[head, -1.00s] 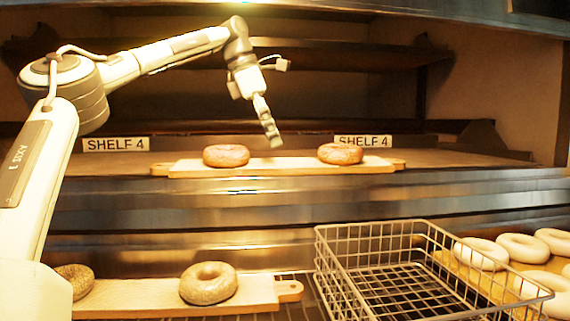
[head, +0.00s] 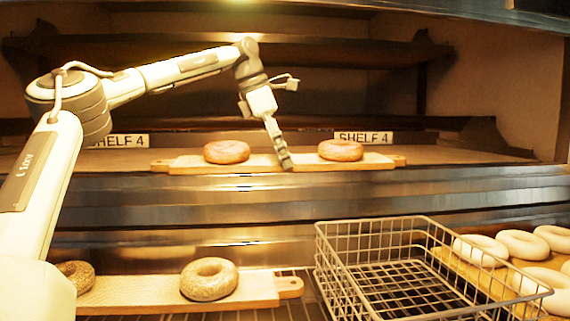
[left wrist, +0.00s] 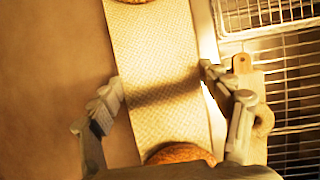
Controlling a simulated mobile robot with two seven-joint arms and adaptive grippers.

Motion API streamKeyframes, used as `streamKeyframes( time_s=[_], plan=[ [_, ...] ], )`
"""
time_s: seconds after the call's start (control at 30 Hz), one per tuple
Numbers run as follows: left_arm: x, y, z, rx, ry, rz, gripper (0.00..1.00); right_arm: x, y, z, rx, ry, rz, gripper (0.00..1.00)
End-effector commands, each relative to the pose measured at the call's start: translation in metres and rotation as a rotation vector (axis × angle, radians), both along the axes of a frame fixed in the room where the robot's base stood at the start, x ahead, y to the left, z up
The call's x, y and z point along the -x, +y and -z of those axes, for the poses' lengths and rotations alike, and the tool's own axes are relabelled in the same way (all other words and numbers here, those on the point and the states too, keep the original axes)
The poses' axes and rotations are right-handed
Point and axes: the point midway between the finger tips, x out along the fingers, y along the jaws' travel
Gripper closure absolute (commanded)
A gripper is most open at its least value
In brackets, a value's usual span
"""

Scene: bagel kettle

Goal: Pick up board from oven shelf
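The board (head: 375,161) lies flat on the oven shelf marked SHELF 4, with a small handle at each end. It carries two brown bagels, a left one (head: 227,151) and a right one (head: 341,150). My left gripper (head: 285,162) points down at the board's middle, between the bagels. In the left wrist view the open fingers (left wrist: 163,88) stand apart, one toward each long edge of the board (left wrist: 160,60). No grip on the board shows. The near bagel is partly hidden by the gripper body. My right gripper is not in view.
A lower board (head: 150,294) with seeded bagels sits below on a rack. An empty wire basket (head: 385,265) stands at the lower right, beside pale bagels (head: 522,245). The shelf behind the board is clear.

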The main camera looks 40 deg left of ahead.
Motion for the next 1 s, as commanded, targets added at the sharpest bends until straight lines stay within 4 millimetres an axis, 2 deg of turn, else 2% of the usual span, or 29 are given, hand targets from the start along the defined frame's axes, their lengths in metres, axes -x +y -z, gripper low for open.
streamKeyframes(
  time_s=[0.03, 0.3, 0.67, 1.0],
  plan=[
    [0.000, 0.000, 0.000, -0.001, -0.001, 0.000, 0.37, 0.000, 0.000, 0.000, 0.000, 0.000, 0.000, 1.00],
    [0.000, 0.000, -0.002, 0.000, -0.005, 0.000, 0.69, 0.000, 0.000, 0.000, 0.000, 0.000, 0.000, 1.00],
    [-0.001, 0.000, -0.007, -0.001, -0.006, 0.000, 0.69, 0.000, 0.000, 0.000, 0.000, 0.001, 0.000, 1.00],
    [0.001, -0.003, -0.037, -0.002, -0.005, 0.001, 0.69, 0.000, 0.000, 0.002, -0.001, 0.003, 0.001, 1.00]
  ],
)
